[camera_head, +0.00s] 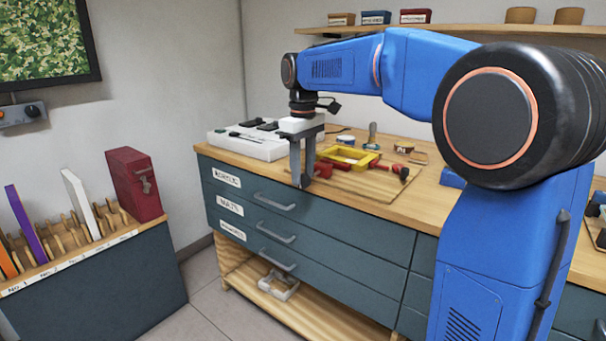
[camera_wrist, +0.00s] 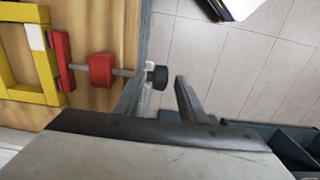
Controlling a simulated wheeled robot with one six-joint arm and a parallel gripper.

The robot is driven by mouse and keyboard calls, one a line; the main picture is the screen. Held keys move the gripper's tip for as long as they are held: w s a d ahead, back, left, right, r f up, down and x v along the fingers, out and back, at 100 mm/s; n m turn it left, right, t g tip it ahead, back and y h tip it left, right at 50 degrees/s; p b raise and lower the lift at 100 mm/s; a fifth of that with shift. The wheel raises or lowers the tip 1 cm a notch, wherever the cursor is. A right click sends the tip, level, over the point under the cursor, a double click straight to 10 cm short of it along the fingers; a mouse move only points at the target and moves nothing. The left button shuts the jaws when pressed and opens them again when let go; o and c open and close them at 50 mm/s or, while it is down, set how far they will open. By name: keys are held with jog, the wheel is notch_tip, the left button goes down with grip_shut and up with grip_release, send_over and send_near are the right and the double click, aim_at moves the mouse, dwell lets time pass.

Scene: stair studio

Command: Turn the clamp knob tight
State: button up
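The clamp's black knob (camera_wrist: 157,77) sits at the end of a thin metal screw in the wrist view, by the table's front edge. A red clamp block (camera_wrist: 101,69) rides on the screw, and a red jaw (camera_wrist: 62,61) lies against a yellow frame (camera_wrist: 35,94). My gripper (camera_wrist: 158,88) is open, with the knob showing between its two fingertips; I cannot tell whether they are level with it or above it. In the head view my gripper (camera_head: 302,181) points down at the table's front edge, and the yellow frame (camera_head: 348,157) lies behind it to the right.
A white device (camera_head: 247,145) stands left of my gripper on the wooden tabletop. A red tool with a black end (camera_head: 404,172) lies to the right on the board. Drawers (camera_head: 300,225) drop below the edge; the floor in front is clear.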

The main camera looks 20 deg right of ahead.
jog(key=shift+f, duration=0.5)
jog(key=c, duration=0.9)
jog(key=shift+o, duration=0.4)
jog(key=shift+s, duration=0.15)
